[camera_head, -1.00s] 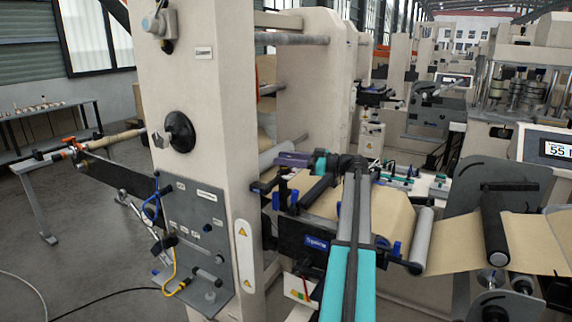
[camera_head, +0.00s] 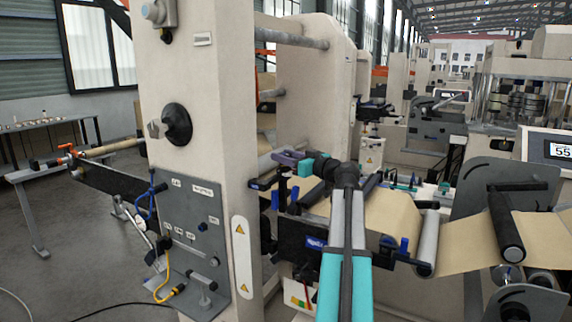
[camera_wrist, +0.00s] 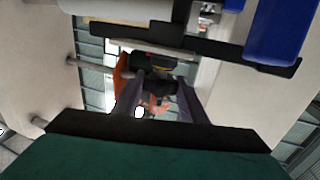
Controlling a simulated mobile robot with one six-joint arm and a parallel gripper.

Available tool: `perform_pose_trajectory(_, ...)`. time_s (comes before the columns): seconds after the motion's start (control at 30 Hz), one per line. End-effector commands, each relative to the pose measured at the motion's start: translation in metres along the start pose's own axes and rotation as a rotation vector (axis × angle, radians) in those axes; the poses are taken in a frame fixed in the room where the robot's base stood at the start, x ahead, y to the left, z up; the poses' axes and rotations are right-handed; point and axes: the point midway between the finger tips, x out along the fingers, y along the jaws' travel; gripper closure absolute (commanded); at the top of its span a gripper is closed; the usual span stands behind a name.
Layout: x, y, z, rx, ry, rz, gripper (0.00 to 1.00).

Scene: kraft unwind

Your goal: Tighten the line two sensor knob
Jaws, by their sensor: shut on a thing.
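My gripper (camera_head: 286,158), with purple fingers, is at the left end of the web unit, just right of the tall beige column. In the wrist view its two fingers (camera_wrist: 159,98) are on either side of a small dark knob-like piece (camera_wrist: 158,85) and are shut on it. I cannot tell from the frames whether this is the line two sensor knob, as no label on it can be read. In the head view the fingers and wrist hide most of it.
The beige column (camera_head: 205,120) with a black handwheel (camera_head: 177,123) stands close to the left of my gripper. Brown web (camera_head: 390,212) and a grey roller (camera_head: 428,240) lie to the right. In the wrist view a black bracket (camera_wrist: 180,40) and a blue part (camera_wrist: 280,30) are close by.

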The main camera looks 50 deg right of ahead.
Motion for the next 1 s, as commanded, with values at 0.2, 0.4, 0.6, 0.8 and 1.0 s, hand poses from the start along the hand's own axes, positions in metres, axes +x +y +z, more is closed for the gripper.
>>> perform_pose_trajectory(0.2,-0.0004,-0.0055,-0.0022,-0.002,0.008,0.138,0.84)
perform_pose_trajectory(0.4,0.0006,-0.0054,-0.0049,0.001,0.008,0.242,0.84)
perform_pose_trajectory(0.6,0.0012,-0.0053,-0.0068,0.001,0.008,0.317,0.84)
perform_pose_trajectory(0.8,0.0014,-0.0053,-0.0083,0.002,0.009,0.376,0.84)
perform_pose_trajectory(1.0,0.0023,-0.0057,-0.0084,0.002,0.009,0.424,0.84)
